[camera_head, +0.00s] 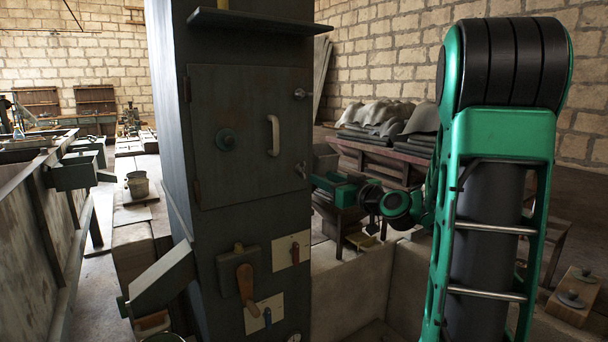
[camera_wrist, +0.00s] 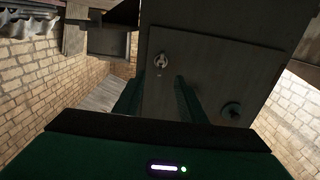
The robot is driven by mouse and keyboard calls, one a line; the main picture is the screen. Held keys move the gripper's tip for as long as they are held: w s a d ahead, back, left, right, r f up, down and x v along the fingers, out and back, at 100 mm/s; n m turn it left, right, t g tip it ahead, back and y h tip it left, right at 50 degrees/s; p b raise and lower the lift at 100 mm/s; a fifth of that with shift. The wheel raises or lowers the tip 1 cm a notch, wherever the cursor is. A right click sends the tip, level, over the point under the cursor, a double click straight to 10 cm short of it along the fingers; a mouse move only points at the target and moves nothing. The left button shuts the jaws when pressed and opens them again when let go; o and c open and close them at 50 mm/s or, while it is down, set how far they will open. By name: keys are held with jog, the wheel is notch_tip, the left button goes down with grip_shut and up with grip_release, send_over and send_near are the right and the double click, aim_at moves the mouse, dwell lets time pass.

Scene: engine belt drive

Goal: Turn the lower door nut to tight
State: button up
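The grey cabinet door (camera_head: 245,165) is closed and has a light handle (camera_head: 273,135). The lower door nut (camera_head: 302,169) is a small metal wing-like piece at the door's lower right edge. In the wrist view a nut (camera_wrist: 161,61) shows just beyond my fingertips, roughly centred between them. The upper door nut (camera_head: 300,93) sits higher on the same edge. My gripper (camera_head: 318,182) is right of and slightly below the lower nut. In the wrist view my gripper (camera_wrist: 158,84) has its fingers apart with nothing between them. Contact with the nut is not visible.
A round green knob (camera_head: 226,139) is on the door. A shelf ledge (camera_head: 262,22) juts out above.

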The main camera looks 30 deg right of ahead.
aim_at(303, 169)
jog(key=w, duration=1)
jog(key=shift+w+a, duration=0.1)
jog(key=shift+a, duration=0.15)
jog(key=shift+d, duration=0.1)
grip_shut()
